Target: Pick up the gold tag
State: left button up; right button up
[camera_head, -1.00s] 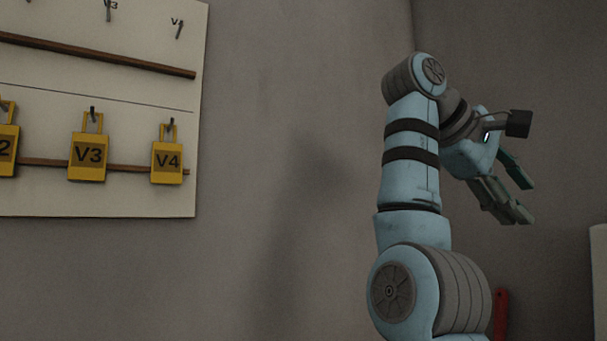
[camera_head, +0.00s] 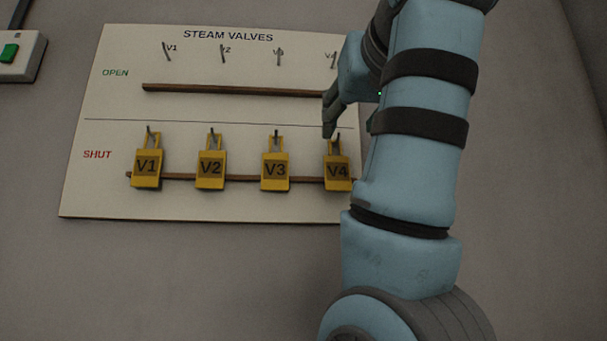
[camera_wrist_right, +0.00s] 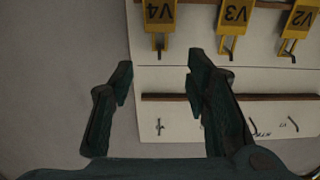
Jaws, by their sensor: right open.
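Several gold tags hang on hooks in the SHUT row of a white board. In the head view they are V1 (camera_head: 147,168), V2 (camera_head: 210,168), V3 (camera_head: 275,170) and V4 (camera_head: 338,172). My right gripper (camera_head: 330,128) is just above V4 in that picture, and my arm covers the board's right edge. In the right wrist view, V4 (camera_wrist_right: 160,14), V3 (camera_wrist_right: 234,16) and V2 (camera_wrist_right: 300,18) appear upside down. The open, empty fingers (camera_wrist_right: 158,80) point toward V4, apart from it. My left gripper is not in view.
The white STEAM VALVES board (camera_head: 225,110) has an OPEN row of empty hooks above the tags. A wooden strip (camera_head: 235,90) runs below those hooks. A box with a green button (camera_head: 9,53) is at the upper left. The wall below the board is bare.

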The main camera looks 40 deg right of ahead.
aim_at(338, 137)
jog(key=x, duration=0.3)
jog(key=p+x, duration=0.1)
jog(key=x, duration=0.5)
jog(key=shift+r+p, duration=0.3)
jog(key=shift+p, duration=0.1)
jog(key=shift+w+d+f, duration=0.15)
jog(key=shift+w+d, duration=0.05)
jog(key=shift+w, duration=0.05)
jog(key=shift+s+a, duration=0.1)
jog(key=shift+a, duration=0.05)
jog(key=c, duration=0.8)
jog(key=shift+c, duration=0.5)
jog(key=shift+r, duration=0.2)
